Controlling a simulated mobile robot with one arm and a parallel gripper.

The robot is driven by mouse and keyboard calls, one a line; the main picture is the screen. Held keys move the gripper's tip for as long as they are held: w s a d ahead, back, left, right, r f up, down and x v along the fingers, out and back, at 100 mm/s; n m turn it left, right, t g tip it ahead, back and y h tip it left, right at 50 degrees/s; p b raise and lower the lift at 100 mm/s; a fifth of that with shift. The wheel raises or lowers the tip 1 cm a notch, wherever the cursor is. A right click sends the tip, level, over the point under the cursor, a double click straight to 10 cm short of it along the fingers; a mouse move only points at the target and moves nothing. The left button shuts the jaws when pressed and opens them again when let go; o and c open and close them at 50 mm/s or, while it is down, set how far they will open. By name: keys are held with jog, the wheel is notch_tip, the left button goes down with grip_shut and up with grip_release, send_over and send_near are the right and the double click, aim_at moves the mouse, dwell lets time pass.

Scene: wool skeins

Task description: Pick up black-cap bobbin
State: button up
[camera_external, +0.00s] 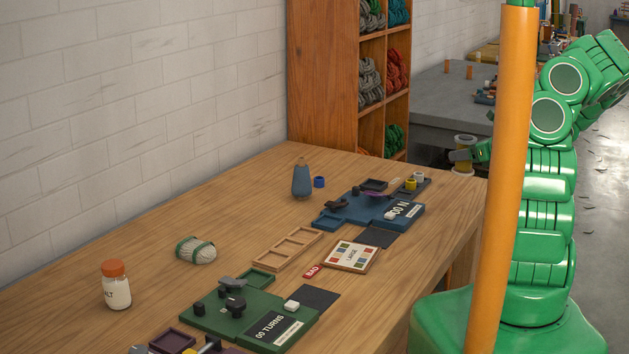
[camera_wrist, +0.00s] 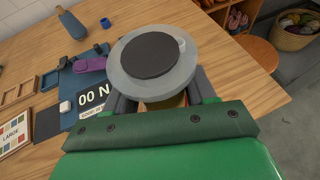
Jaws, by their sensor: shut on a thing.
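The black-cap bobbin (camera_wrist: 152,56) fills the middle of the wrist view. It has a round pale grey flange with a black disc on top, and a yellowish body shows just below. My gripper (camera_wrist: 164,98) is shut on it, with a dark finger on each side. In the external view the bobbin (camera_external: 465,141) shows small at the far right end of the table, with pale flanges above and below. My gripper (camera_external: 468,155) is around its middle there, partly hidden. I cannot tell how far the bobbin is from the tabletop.
A blue counter board (camera_external: 350,213) lies near the bobbin, with a yellow spool (camera_external: 411,184) at its far end. A blue bottle-shaped cone (camera_external: 301,182) stands behind it. A green counter board (camera_external: 230,318), skein (camera_external: 196,250) and salt jar (camera_external: 116,288) are nearer. A wooden shelf (camera_external: 322,82) stands behind.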

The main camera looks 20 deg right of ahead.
jog(key=s+a+r, duration=0.2)
jog(key=s+r, duration=0.1)
jog(key=s, duration=0.3)
jog(key=shift+s, duration=0.25)
